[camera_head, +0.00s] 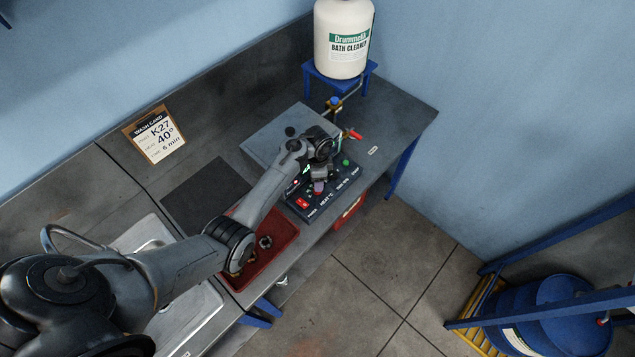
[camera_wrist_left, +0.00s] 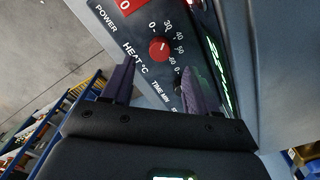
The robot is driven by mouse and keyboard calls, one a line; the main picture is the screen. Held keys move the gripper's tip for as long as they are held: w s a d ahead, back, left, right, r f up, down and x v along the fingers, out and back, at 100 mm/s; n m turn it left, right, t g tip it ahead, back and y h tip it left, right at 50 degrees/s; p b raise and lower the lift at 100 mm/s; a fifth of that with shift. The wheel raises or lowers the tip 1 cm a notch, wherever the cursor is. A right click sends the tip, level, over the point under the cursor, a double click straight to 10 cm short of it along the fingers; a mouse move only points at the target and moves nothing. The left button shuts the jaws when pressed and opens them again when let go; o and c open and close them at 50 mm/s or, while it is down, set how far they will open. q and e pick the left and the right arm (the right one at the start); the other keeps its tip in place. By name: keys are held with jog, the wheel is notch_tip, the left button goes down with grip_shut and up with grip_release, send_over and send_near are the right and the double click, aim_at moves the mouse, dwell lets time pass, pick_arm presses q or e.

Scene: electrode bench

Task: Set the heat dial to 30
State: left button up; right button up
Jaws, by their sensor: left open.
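The red heat dial (camera_wrist_left: 158,48) sits on the dark control panel (camera_head: 298,211), beside the "HEAT °C" label and a printed scale with 0, 30, 40 and 50. A small pale mark shows on the dial, but I cannot tell exactly which number it points at. My left gripper (camera_head: 319,187) is over the panel in the head view and hides most of the dial there. In the left wrist view its two dark fingers (camera_wrist_left: 160,68) are open, one on each side of the dial's line and a little short of it, with nothing between them. My right gripper is not in view.
A red power switch (camera_head: 302,203) is on the panel close to the gripper. A red tray (camera_head: 283,232) lies left of the panel. A card (camera_head: 157,134) reads K27, 40°. A bath cleaner jug (camera_head: 342,40) stands on a blue stand behind.

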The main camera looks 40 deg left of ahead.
pick_arm(q)
jog(key=shift+r, duration=2.45)
jog(key=s+d+n+t+y+p, duration=0.1)
jog(key=s+d+n+y+p, duration=0.15)
jog(key=s, duration=0.85)
jog(key=s+d+r+n+t+h, duration=0.1)
jog(key=s+d+r+n, duration=0.1)
jog(key=s+d+r, duration=0.3)
jog(key=s+d+r+n+t+h, duration=0.1)
jog(key=s+d+r, duration=0.4)
jog(key=s, duration=0.7)
jog(key=shift+s+d+r+n+t+h, duration=0.25)
jog(key=shift+d+n+t+h, duration=0.15)
jog(key=shift+d, duration=0.25)
jog(key=shift+w, duration=0.1)
